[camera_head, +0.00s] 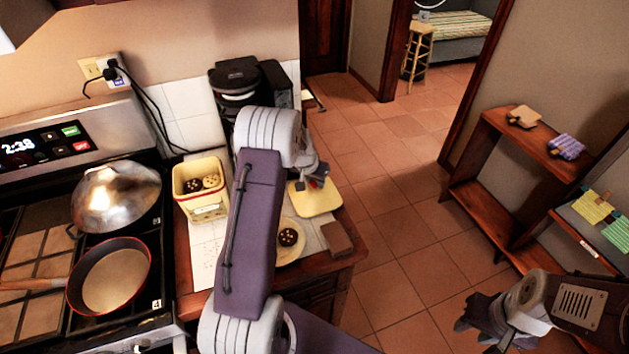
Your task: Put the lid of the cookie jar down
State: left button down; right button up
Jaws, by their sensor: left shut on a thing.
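The cookie jar (201,209) is a pale yellow square tub on the counter, with its top open and dark and light cookies inside. The lid (318,203) is a yellow square, apart from the jar to its right, near the counter's right end. My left gripper (317,180) is shut on the lid from above, and the fingers partly hide it. I cannot tell whether the lid touches the counter. My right gripper (475,328) is at the lower right, over the floor, empty with its fingers apart.
A yellow plate (291,254) with a dark cookie (288,237) and a brown block (337,238) are near the lid. A coffee maker (236,82) stands behind. The stove with a pan (112,280) and a metal lid (116,197) is left. A wooden shelf (495,195) is right.

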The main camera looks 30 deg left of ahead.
pick_arm(q)
jog(key=shift+f, duration=0.15)
jog(key=c, duration=1.1)
grip_release()
jog(key=shift+d, duration=0.1)
jog(key=shift+s+r, duration=0.1)
jog(key=shift+r, duration=0.4)
jog(key=v, duration=1.1)
jog(key=s+d+f+g, duration=0.1)
jog(key=s+d, duration=0.4)
jog(key=s, duration=0.2)
jog(key=s+d+f+g, duration=0.1)
jog(key=s+d+f, duration=0.1)
jog(key=s+d, duration=0.3)
jog(key=s+d+f+g, duration=0.1)
jog(key=s+d+f, duration=0.1)
jog(key=s+d, duration=0.3)
jog(key=shift+s+f+m+h, duration=0.1)
jog(key=shift+s+m+h, duration=0.2)
jog(key=shift+s, duration=1.8)
